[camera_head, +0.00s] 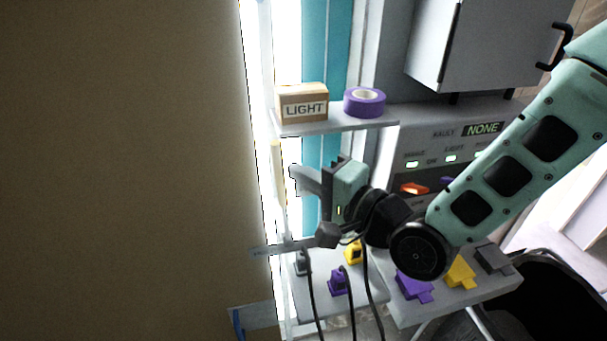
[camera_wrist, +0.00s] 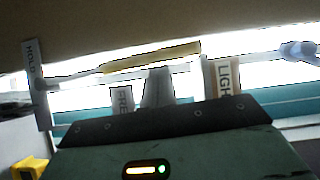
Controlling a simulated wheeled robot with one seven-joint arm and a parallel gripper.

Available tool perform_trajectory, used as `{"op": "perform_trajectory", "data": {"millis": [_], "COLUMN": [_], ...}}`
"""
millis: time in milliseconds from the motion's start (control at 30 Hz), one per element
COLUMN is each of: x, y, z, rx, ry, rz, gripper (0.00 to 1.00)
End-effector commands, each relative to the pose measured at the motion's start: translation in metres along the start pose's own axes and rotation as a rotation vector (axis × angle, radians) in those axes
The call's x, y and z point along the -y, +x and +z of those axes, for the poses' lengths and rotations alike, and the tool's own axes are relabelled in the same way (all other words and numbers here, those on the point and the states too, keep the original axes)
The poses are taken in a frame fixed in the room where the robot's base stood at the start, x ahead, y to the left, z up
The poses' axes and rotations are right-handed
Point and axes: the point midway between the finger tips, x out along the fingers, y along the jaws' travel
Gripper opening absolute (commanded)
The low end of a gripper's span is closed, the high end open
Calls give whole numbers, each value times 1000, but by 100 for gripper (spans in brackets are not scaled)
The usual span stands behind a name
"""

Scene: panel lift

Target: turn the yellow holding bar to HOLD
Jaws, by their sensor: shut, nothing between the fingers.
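The yellow holding bar (camera_wrist: 152,57) runs across the upper part of the wrist view, in front of the bright gap beside the brown panel. In the head view it is a narrow upright yellow strip (camera_head: 277,172). A HOLD label (camera_wrist: 33,62) stands near its left end in the wrist view. A FREE label (camera_wrist: 122,99) is lower, partly hidden by my gripper. My gripper (camera_head: 297,176) is shut and empty, its fingers pointing at the bar. In the wrist view the fingertips (camera_wrist: 158,72) lie just below the bar's middle; I cannot tell whether they touch it.
The large brown panel (camera_head: 120,170) fills the left. A shelf (camera_head: 335,125) above my gripper carries a LIGHT box (camera_head: 303,104) and purple tape (camera_head: 364,102). Below are plugs with hanging cables, including a purple one (camera_head: 338,284).

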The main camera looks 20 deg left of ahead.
Motion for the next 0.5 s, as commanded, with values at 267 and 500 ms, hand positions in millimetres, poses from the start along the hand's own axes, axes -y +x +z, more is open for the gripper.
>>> {"op": "perform_trajectory", "data": {"millis": [267,500], "x": [0,2], "y": [0,6], "z": [0,9], "rx": [0,3], "ry": [-2,-43], "rz": [1,26], "gripper": [0,0]}}
